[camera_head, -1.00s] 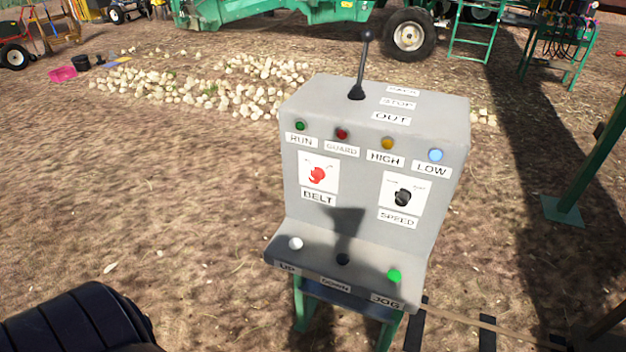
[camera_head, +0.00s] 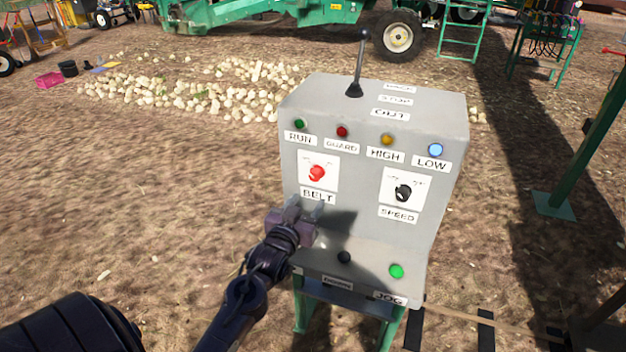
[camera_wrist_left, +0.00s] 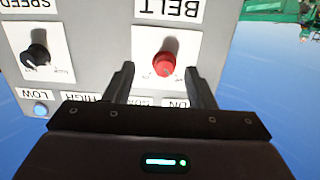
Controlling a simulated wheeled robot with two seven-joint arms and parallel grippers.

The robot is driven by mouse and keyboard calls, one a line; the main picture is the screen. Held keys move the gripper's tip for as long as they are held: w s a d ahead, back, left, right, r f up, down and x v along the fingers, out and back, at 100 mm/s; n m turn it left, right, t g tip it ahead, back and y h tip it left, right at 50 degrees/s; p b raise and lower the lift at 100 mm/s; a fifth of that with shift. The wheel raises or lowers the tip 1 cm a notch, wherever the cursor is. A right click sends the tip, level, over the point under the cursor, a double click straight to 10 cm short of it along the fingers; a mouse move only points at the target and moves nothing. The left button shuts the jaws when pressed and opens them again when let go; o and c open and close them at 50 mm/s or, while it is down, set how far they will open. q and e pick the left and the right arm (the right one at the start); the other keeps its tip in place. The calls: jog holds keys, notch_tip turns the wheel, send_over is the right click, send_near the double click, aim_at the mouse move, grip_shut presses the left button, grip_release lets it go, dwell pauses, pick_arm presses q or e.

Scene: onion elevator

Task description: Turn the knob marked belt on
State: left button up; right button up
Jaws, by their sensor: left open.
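The red belt knob (camera_head: 317,173) is on a white plate above the BELT label (camera_head: 319,195), on the left of the grey control box's front. My left gripper (camera_head: 306,208) is just below the knob, in front of the panel at the label's height. In the left wrist view, which is upside down, the red knob (camera_wrist_left: 166,65) shows beyond and between the two spread fingers (camera_wrist_left: 160,85). The fingers are open and empty, and I see no contact with the knob. My right gripper is not in view.
The black speed knob (camera_head: 403,192) is right of the belt knob. A lever (camera_head: 358,65) stands on top of the box. Black (camera_head: 344,257) and green (camera_head: 396,271) buttons sit on the lower ledge; my arm hides the white one. Pale onions (camera_head: 200,95) lie behind.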

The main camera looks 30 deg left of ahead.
aim_at(314, 177)
pick_arm(q)
jog(key=shift+t, duration=0.4)
jog(key=w+a, duration=0.1)
jog(key=w, duration=0.1)
jog(key=w+r+p, duration=0.1)
jog(key=w, duration=0.2)
jog(key=w+a+r+p, duration=0.1)
jog(key=w, duration=0.1)
jog(key=shift+w+a+r, duration=0.25)
jog(key=shift+w+a, duration=0.05)
jog(key=shift+a, duration=0.05)
jog(key=c, duration=1)
